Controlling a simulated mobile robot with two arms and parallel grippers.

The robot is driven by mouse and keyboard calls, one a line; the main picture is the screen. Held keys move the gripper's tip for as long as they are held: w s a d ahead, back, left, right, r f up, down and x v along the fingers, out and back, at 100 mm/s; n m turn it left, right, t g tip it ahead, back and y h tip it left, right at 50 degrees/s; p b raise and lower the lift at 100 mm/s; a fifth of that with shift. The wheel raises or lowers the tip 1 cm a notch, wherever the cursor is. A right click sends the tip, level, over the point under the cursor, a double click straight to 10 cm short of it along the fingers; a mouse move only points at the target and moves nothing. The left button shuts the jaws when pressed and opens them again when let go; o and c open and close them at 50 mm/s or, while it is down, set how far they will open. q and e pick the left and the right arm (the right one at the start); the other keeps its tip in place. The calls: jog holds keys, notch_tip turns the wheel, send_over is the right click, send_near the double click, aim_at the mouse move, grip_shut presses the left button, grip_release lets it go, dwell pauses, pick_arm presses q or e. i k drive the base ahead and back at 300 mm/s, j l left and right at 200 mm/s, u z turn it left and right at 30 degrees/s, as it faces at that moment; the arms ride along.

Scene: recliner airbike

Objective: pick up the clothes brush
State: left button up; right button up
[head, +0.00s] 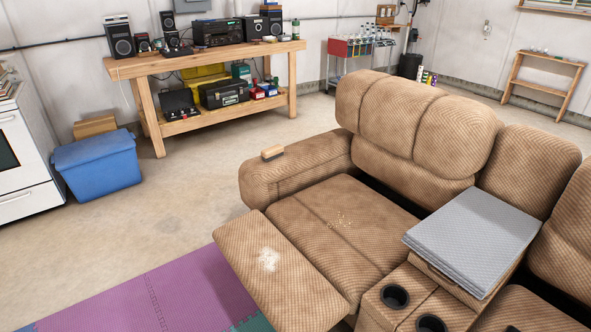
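The clothes brush (272,153) has a light wooden back and a dark lower edge. It lies on top of the left armrest (295,170) of the brown recliner (400,130). Nothing covers it. Neither of my grippers shows in the head view.
The recliner's footrest (290,285) is out, with a whitish patch on it. Crumbs lie on the seat (340,225). A blue bin (97,165) and workbench (210,60) stand behind. Concrete floor left of the armrest is clear.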

aim_at(273, 153)
jog(key=i+l+u, duration=0.1)
jog(key=i, duration=0.2)
jog(key=i+l+u, duration=0.1)
jog(key=i, duration=0.25)
jog(key=j+z, duration=0.1)
jog(key=z, duration=0.35)
jog(key=i+j+z, duration=0.1)
jog(key=z, duration=0.3)
jog(key=j+z, duration=0.3)
jog(key=j, duration=0.4)
jog(key=j+z, duration=0.35)
jog(key=j, duration=0.35)
jog(key=j+z, duration=0.3)
jog(key=j, duration=0.4)
jog(key=k, duration=0.05)
